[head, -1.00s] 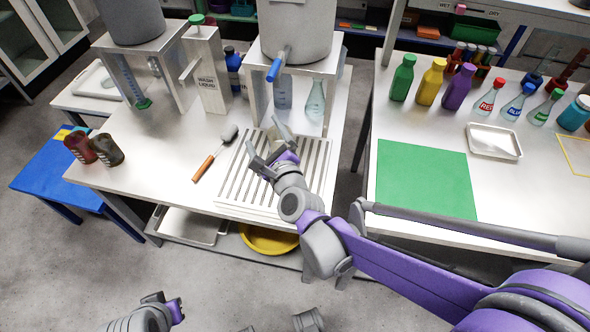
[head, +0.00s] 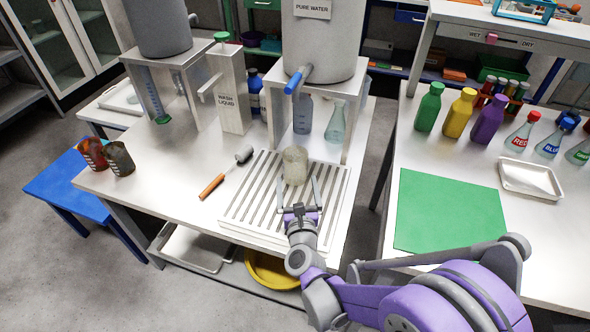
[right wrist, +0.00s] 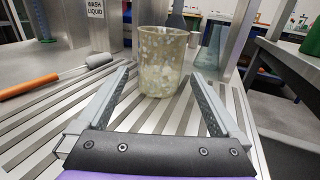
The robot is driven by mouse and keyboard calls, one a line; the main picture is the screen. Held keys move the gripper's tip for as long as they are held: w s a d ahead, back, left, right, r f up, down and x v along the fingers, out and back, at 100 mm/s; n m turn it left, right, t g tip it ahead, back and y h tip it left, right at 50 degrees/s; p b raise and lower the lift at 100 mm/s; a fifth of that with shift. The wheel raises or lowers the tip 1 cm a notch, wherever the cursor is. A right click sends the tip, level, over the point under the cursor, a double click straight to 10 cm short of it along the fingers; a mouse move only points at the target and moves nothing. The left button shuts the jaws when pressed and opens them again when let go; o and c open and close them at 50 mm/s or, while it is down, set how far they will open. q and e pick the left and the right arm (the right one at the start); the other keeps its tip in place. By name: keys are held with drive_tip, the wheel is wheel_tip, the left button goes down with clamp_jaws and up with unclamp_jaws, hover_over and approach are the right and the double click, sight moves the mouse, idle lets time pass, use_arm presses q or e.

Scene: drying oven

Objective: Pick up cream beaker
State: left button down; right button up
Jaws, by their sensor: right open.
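The cream beaker (head: 295,165) stands upright on the slatted metal drying rack (head: 240,205). It is see-through with pale blotches, and it also shows in the right wrist view (right wrist: 161,62). My right gripper (head: 299,185) is open and low over the rack, on the near side of the beaker. In the right wrist view its two fingers (right wrist: 162,85) point toward the beaker, which stands just beyond the fingertips, apart from them. My left gripper is not in view.
A brush with an orange handle (head: 212,186) lies left of the rack. The pure water tank's stand (head: 352,115) rises behind the beaker, with a flask (head: 336,122) and a blue-grey container (head: 303,115) beneath. Two dark beakers (head: 119,158) stand at the table's left.

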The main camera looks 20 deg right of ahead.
drive_tip(key=w, duration=0.3)
drive_tip(key=w+d, duration=0.1)
drive_tip(key=w, duration=0.2)
drive_tip(key=shift+d+b, duration=0.15)
drive_tip(key=shift+b, duration=0.15)
drive_tip(key=c, duration=1.4)
drive_tip(key=shift+r, duration=0.2)
drive_tip(key=shift+r+p, duration=1.55)
drive_tip(key=shift+r, duration=2.95)
wheel_tip(320, 180, up, 5)
drive_tip(key=p, duration=0.3)
hover_over(296, 175)
drive_tip(key=w, duration=0.2)
drive_tip(key=shift+w+d+f, duration=0.1)
drive_tip(key=shift+w+d, duration=0.15)
drive_tip(key=shift+d, duration=0.05)
